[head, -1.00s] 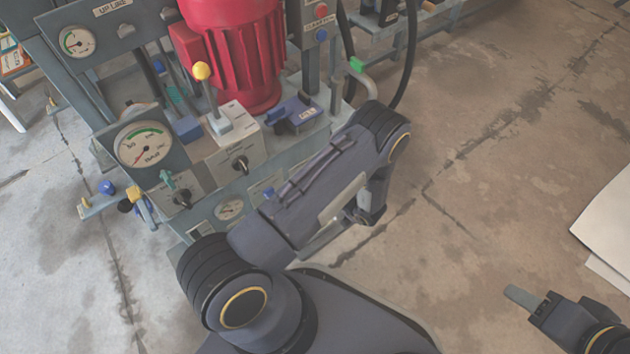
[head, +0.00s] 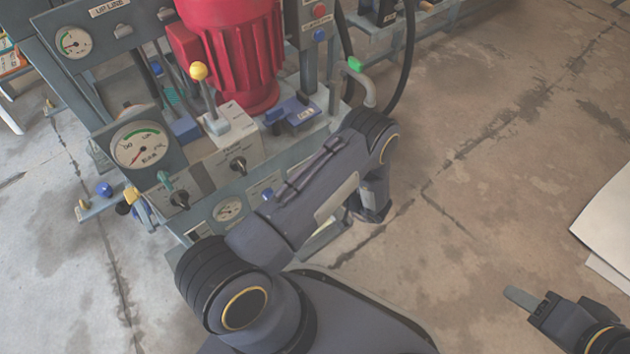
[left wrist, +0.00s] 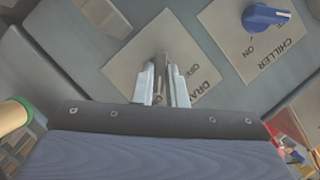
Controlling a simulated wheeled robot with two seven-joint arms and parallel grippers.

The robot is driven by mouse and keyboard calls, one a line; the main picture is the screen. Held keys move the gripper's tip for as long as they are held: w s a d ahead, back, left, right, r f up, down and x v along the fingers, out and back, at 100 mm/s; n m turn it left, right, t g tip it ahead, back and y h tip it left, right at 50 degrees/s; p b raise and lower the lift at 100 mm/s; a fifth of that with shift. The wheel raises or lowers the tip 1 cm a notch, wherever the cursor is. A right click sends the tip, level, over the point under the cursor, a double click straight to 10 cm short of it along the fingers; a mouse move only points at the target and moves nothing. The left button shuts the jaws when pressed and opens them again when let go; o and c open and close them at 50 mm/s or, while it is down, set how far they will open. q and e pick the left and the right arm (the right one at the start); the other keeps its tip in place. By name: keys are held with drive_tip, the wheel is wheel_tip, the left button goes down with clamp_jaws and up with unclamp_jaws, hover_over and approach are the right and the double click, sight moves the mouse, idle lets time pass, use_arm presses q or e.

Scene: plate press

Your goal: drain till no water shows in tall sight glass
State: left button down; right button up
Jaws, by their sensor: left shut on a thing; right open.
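In the left wrist view, my left gripper (left wrist: 167,84) is shut on a narrow grey drain handle (left wrist: 163,62). The handle stands in front of a pale label plate (left wrist: 130,62) marked DRAIN and partly OFF. The fingers cover most of the handle, so its exact angle is hard to tell. In the head view, my left arm hides that gripper and the drain. I cannot make out a tall sight glass or a water level in either view. My right gripper (head: 527,302) is open and empty at the lower right, over bare floor.
The press's front carries a large dial gauge (head: 138,145), a yellow-knobbed lever (head: 199,72) and a red motor (head: 238,50). A blue chiller knob (left wrist: 266,16) is close to the drain plate. A black hose (head: 408,60) hangs at the right. Floor right of the press is open.

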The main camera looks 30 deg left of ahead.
use_arm(q)
drive_tip(key=c, duration=1.5)
unclamp_jaws()
drive_tip(key=shift+o, duration=0.2)
drive_tip(key=p+v, duration=0.2)
drive_tip(key=v, duration=0.5)
drive_tip(key=shift+d, duration=0.4)
drive_tip(key=shift+r, duration=0.1)
